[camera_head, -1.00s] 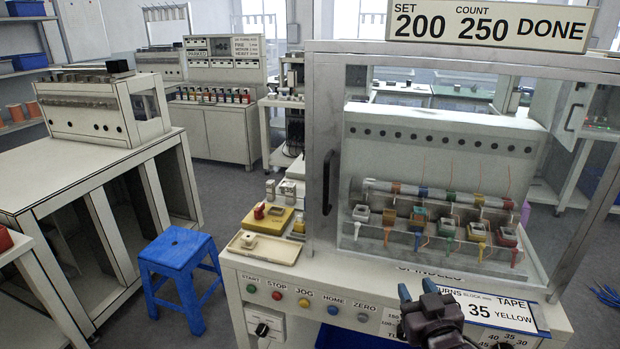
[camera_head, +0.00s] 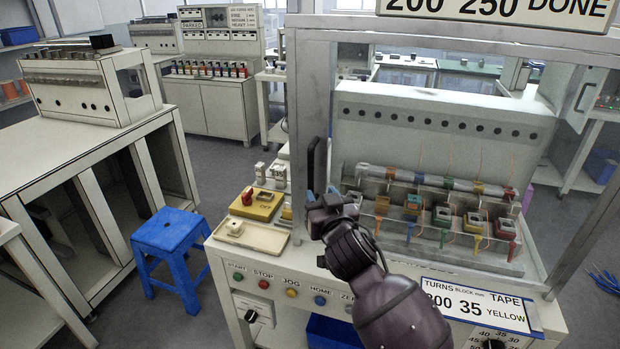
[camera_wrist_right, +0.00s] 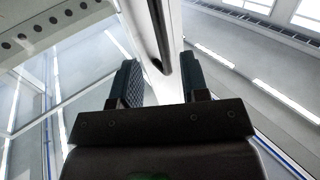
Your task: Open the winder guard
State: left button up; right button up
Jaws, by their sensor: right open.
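The winder guard (camera_head: 303,110) is a clear-fronted grey frame over the winder's spindles, and it appears shut. Its black vertical handle (camera_head: 318,165) is on the left upright. My right gripper (camera_head: 321,192) is at the handle's lower part and hides its bottom end. In the right wrist view the gripper (camera_wrist_right: 162,82) is open, with one dark finger on each side. The handle (camera_wrist_right: 157,35) lies ahead between those fingers, in front of the pale upright; I cannot tell whether they touch it. My left gripper is not in view.
Several coloured spindle stations (camera_head: 440,215) stand behind the guard. A button panel and turns card (camera_head: 475,305) are on the machine's front. A tray (camera_head: 250,236) and yellow block (camera_head: 257,204) sit left of the guard. A blue stool (camera_head: 172,232) stands on the floor at left.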

aim_at(312, 180)
jog(key=x, duration=0.8)
jog(key=shift+w, duration=0.1)
grip_shut()
